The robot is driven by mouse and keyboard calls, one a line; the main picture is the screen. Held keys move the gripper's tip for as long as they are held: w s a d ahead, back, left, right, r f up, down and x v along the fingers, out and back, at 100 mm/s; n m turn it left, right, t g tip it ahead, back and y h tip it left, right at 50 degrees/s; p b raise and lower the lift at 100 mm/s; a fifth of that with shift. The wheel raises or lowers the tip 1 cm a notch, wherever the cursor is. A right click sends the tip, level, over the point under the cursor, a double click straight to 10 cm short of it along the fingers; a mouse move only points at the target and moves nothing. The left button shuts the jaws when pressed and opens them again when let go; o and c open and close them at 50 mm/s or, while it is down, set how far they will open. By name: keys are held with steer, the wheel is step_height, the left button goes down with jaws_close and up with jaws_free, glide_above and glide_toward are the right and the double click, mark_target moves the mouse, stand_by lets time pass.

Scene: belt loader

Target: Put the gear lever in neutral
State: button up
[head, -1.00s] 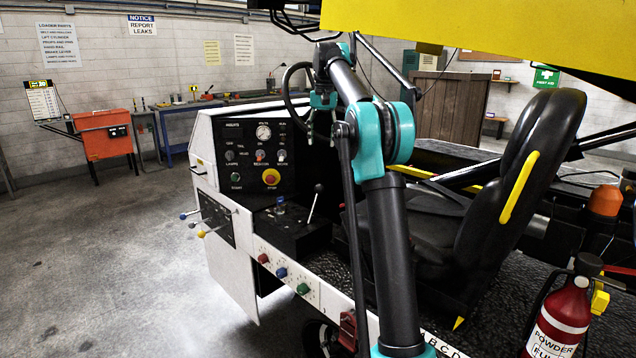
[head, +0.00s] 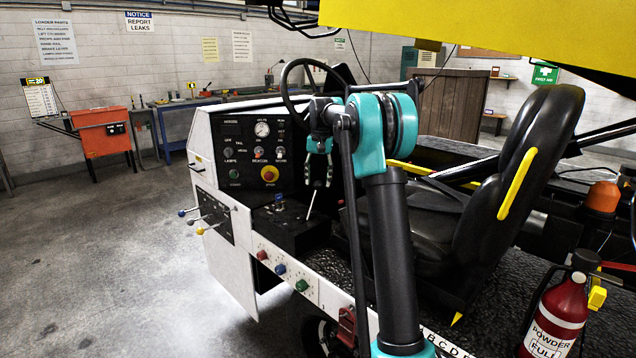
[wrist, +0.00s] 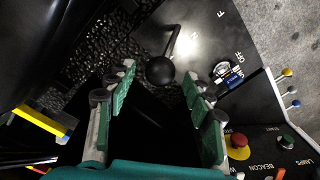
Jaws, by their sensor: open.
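The lever has a thin metal rod (head: 311,206) and a round black knob (wrist: 160,70). It rises from a black console (head: 288,228) beside the seat. In the head view my gripper (head: 318,184) points down over the lever top and hides the knob. In the wrist view my open gripper (wrist: 158,82) has green-padded fingers on either side, with the knob just ahead, between the fingertips. I see no clear contact with the knob.
A blue-topped switch (head: 279,202) stands on the console left of the lever. The dashboard (head: 240,150) with a red stop button (head: 269,174) is behind. The steering wheel (head: 288,80) and black seat (head: 500,200) are close to my arm.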

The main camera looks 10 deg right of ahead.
steer(key=shift+f, duration=0.6)
jaws_close()
